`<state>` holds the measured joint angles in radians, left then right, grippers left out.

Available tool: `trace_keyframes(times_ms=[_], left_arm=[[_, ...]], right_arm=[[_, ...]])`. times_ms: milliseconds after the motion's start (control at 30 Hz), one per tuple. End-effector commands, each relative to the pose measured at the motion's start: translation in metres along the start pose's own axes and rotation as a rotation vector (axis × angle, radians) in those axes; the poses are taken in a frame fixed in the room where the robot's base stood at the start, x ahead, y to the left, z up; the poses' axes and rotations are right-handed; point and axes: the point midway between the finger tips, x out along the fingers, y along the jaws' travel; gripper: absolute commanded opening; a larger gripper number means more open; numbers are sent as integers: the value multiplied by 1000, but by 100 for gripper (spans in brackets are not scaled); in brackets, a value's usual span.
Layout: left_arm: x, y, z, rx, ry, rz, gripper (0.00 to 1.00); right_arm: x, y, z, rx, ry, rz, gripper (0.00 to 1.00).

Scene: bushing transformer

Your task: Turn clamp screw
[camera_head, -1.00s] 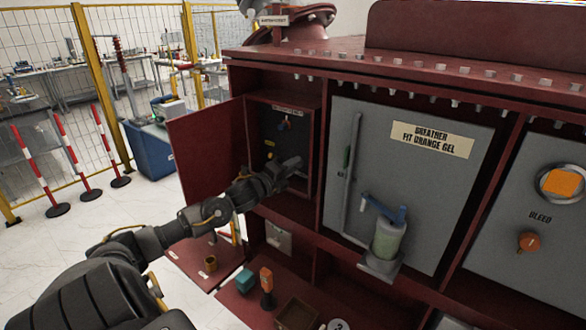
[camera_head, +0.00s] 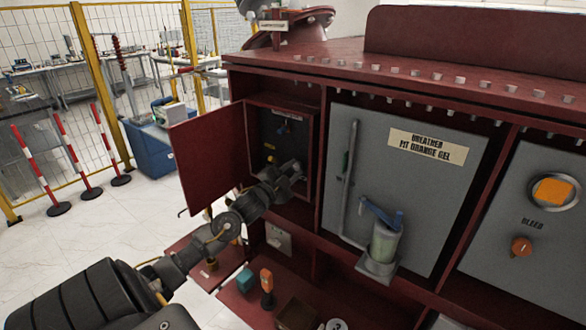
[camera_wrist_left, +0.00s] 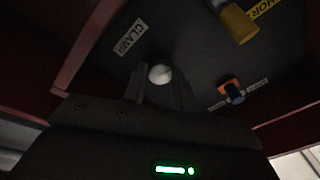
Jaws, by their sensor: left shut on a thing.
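The clamp screw (camera_wrist_left: 160,74) shows in the left wrist view as a pale round head below a white CLAMP label (camera_wrist_left: 130,36). My left gripper (camera_wrist_left: 160,88) has a finger on each side of it and is shut on it. In the head view my left gripper (camera_head: 297,171) is inside the small open red cabinet (camera_head: 312,122), low at its dark back panel. The gripper hides the screw in that view. My right gripper is in neither view.
An orange-and-blue knob (camera_wrist_left: 232,90) and a yellow cylinder (camera_wrist_left: 238,24) sit near the screw. The cabinet's red door (camera_head: 205,155) stands open at the left. A grey breather panel (camera_head: 375,150) is to the right. Small items lie on the shelf below.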

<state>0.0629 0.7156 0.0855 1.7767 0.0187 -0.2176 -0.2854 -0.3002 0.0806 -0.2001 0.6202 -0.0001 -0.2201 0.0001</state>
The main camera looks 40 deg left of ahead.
Motion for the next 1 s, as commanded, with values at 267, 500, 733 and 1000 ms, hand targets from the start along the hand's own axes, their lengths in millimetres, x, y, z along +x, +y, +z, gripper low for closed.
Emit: trace_keyframes(times_ms=[267,500,733,1000], left_arm=[[1,-3,-2,-262,-24,-26,5],[1,-2,-3,-473,-43,-45,5],[1,-1,-4,-633,-56,-58,5],[0,0,-3,-744,-66,-68,5]], right_arm=[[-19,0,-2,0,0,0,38],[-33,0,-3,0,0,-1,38],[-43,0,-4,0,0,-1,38],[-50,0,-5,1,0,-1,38]])
